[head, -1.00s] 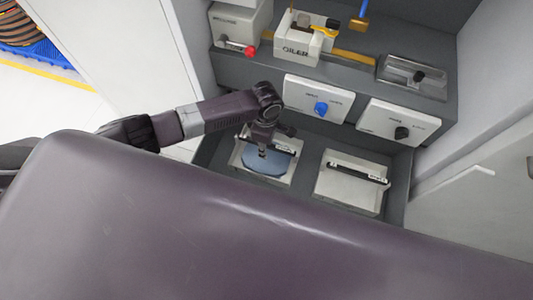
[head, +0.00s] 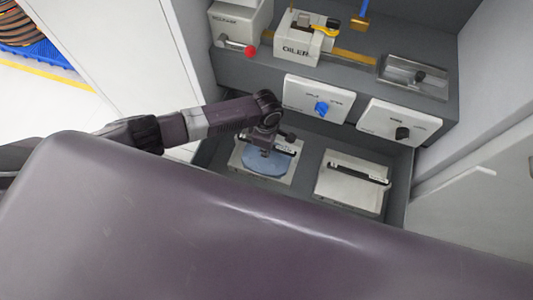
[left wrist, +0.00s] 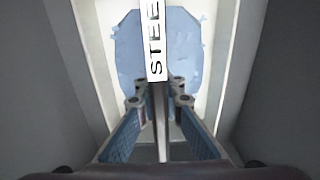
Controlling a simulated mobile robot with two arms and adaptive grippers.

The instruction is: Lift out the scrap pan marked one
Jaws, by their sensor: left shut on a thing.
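Two shallow pale pans sit side by side in the low bay in the head view. The left pan (head: 236,160) has a flat blue piece (head: 268,167) in it; the right pan (head: 347,193) looks empty. Each has a dark bar handle with a white label. My left gripper (head: 265,152) is over the left pan. In the left wrist view the gripper (left wrist: 158,92) is shut on that pan's handle (left wrist: 154,42), whose visible label letters read "STEE". I cannot make out a "one" mark. Whether the pan is off the bay floor is unclear. My right gripper is not in view.
Above the pans are a panel with a blue knob (head: 321,109) and one with a black knob (head: 402,133). A box marked OILER (head: 297,48) and a lever with a red ball (head: 250,51) stand higher. Grey bay walls (left wrist: 40,95) flank the gripper closely.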

